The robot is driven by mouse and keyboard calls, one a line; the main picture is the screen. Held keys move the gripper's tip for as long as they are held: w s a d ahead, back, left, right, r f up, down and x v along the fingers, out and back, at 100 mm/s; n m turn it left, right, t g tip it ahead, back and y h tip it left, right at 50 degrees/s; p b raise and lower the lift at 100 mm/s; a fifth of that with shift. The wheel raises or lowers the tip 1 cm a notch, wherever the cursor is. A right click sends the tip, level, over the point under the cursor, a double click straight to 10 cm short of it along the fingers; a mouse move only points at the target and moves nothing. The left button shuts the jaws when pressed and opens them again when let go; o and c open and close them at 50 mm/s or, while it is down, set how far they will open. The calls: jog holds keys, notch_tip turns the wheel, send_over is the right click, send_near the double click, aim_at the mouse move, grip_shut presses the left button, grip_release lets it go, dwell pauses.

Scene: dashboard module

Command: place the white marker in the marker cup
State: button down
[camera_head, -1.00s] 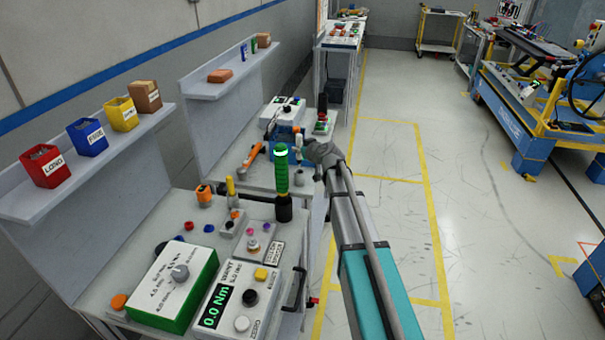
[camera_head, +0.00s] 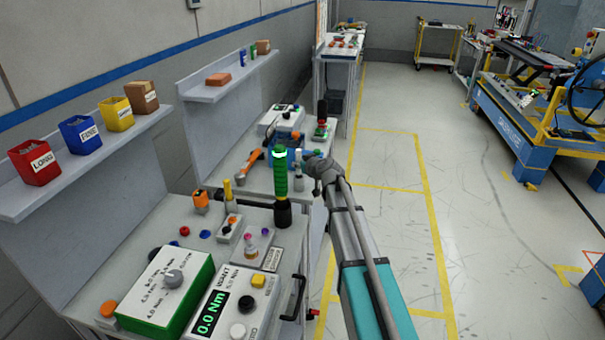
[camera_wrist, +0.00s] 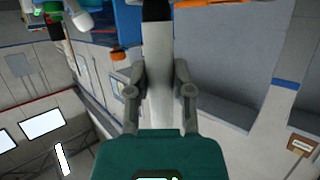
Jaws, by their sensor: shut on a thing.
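My gripper (camera_wrist: 160,78) is shut on the white marker (camera_wrist: 158,55), seen in the wrist view. The marker's pale body runs between the two fingers, with a black end (camera_wrist: 156,10) at the top edge of the picture. I cannot make out the marker cup for sure.
The near bench holds a green-sided box (camera_head: 168,290), a torque meter (camera_head: 214,312) and small knobs. Red (camera_head: 33,163), blue (camera_head: 80,136) and yellow (camera_head: 116,115) bins stand on the shelf. A second bench behind carries an orange tool (camera_head: 248,165). Open floor lies to the right.

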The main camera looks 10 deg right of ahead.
aim_at(299, 174)
jog(key=shift+f+b, duration=1.85)
jog(key=shift+f, duration=0.05)
jog(key=shift+f, duration=0.1)
jog(key=c, duration=0.5)
grip_release()
jog(key=shift+r, duration=0.25)
jog(key=p+v, duration=0.4)
jog(key=v, duration=0.8)
jog(key=shift+f, duration=0.1)
